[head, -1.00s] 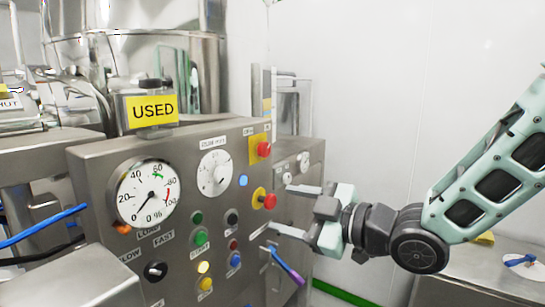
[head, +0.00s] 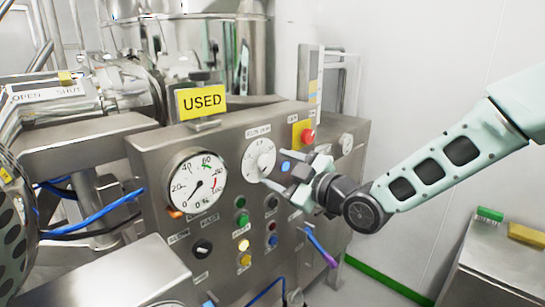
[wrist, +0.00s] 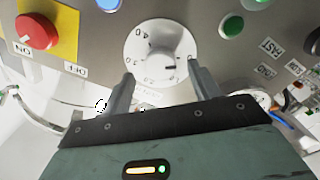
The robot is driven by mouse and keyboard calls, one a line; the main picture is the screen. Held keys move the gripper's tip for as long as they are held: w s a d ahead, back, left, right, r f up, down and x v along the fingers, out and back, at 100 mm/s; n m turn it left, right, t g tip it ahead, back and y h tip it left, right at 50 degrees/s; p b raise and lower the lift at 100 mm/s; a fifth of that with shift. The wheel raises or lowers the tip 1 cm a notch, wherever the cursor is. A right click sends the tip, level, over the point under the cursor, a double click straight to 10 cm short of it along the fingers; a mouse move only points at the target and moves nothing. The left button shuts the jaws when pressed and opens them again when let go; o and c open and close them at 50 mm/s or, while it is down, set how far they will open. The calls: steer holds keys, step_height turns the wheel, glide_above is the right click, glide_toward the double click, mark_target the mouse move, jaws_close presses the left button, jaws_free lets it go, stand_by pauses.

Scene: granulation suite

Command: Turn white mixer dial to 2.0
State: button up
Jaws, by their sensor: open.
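The white mixer dial (head: 259,158) is a round white disc with a raised knob and dark scale marks on the grey control panel. It also shows in the wrist view (wrist: 158,42), between and just beyond my fingertips. The knob's setting is too unclear to read. My gripper (head: 280,173) is open and empty, reaching in from the right close to the dial's lower right. In the wrist view my gripper (wrist: 160,76) has one finger on each side of the dial's lower part. I cannot tell whether either finger touches it.
A round gauge (head: 197,182) sits left of the dial. Coloured buttons (head: 243,246) and a purple-tipped lever (head: 320,247) are below. A yellow USED sign (head: 202,101) stands on top.

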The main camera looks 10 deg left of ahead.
mark_target(264, 162)
steer(key=shift+p+x, duration=0.35)
steer(key=shift+x, duration=0.95)
steer(key=c, duration=1)
steer(key=shift+o, duration=0.2)
